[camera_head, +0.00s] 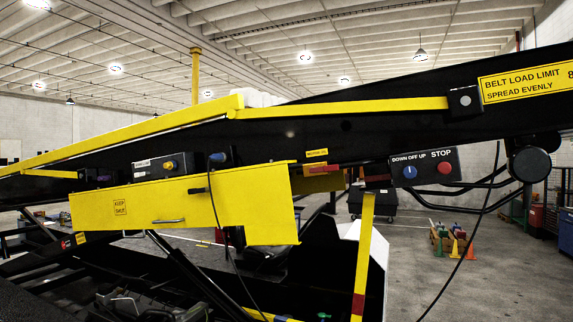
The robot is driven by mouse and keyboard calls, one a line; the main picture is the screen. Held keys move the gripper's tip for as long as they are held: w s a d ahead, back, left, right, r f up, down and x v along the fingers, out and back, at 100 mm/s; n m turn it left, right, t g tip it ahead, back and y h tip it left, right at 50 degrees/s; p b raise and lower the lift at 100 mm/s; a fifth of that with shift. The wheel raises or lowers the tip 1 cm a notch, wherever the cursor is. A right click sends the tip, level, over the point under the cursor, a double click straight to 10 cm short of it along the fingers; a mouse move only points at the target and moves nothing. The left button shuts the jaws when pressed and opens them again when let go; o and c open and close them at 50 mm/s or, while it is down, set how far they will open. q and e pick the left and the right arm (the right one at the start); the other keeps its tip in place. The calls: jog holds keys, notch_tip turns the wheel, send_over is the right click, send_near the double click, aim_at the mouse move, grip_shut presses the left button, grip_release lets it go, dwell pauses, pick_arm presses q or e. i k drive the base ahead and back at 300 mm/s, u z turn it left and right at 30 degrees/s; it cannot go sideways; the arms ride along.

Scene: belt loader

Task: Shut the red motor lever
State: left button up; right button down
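A dark red bar (325,168), which looks like the red motor lever, sticks out sideways under a small yellow label (316,152) on the black belt frame. It lies close to level, just right of the yellow side panel (180,205). The label is too small to read surely, and I cannot tell whether the lever is open or shut. A second dark red piece (376,178) sits farther right, below the frame. Neither of my grippers shows in the head view.
A black control box (424,168) with a blue knob (410,172) and red stop button (445,168) hangs at right. Thin black cables hang at the panel and at right. Open floor lies at lower right, with small cones (455,248).

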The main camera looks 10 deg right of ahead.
aim_at(331, 167)
jog(key=u, duration=0.45)
jog(key=i, duration=1.3)
jog(key=z, duration=0.85)
